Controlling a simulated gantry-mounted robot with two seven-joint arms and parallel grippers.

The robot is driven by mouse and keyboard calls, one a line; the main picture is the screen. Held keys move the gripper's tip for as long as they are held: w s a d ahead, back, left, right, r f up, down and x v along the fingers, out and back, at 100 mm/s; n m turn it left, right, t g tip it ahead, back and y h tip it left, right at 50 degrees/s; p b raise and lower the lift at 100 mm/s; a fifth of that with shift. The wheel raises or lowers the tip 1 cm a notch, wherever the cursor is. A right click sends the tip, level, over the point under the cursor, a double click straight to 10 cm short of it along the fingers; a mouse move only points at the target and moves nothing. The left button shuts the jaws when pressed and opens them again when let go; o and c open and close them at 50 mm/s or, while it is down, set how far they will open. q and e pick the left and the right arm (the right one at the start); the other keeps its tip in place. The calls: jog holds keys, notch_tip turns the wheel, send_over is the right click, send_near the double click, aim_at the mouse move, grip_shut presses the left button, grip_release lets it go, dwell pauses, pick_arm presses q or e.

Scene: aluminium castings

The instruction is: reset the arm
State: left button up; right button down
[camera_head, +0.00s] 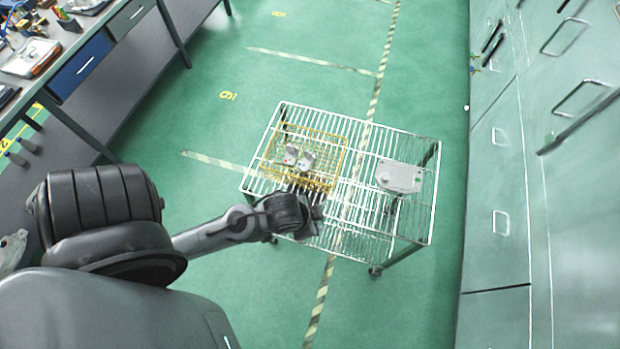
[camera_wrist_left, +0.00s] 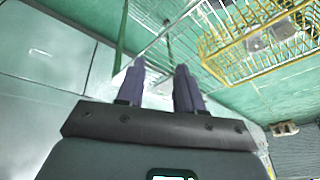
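My left arm reaches in from the left in the head view, and its gripper (camera_head: 312,218) is at the near edge of the wire rack (camera_head: 350,215), just in front of the yellow wire basket (camera_head: 330,139). In the left wrist view the two fingers of this gripper (camera_wrist_left: 160,75) stand apart with nothing between them. Grey castings (camera_head: 299,158) lie in the basket. Another grey casting (camera_head: 399,177) lies apart on the right part of the rack. The basket (camera_wrist_left: 262,50) also shows at the upper right in the left wrist view. My right gripper is out of view.
Green cabinets (camera_head: 505,220) line the right side. A grey workbench (camera_head: 115,60) with a blue drawer and tools stands at the upper left. Green floor (camera_head: 245,105) is open around the rack. The rack has bare room between basket and lone casting.

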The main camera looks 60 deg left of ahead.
pick_arm(q)
jog(key=shift+s+d+r+n+g+h, duration=0.3)
jog(key=shift+s+d+r+n+g, duration=0.1)
jog(key=shift+s+d+r, duration=0.5)
notch_tip(320, 180, up, 10)
jog(key=p, duration=1)
jog(key=shift+r, duration=0.2)
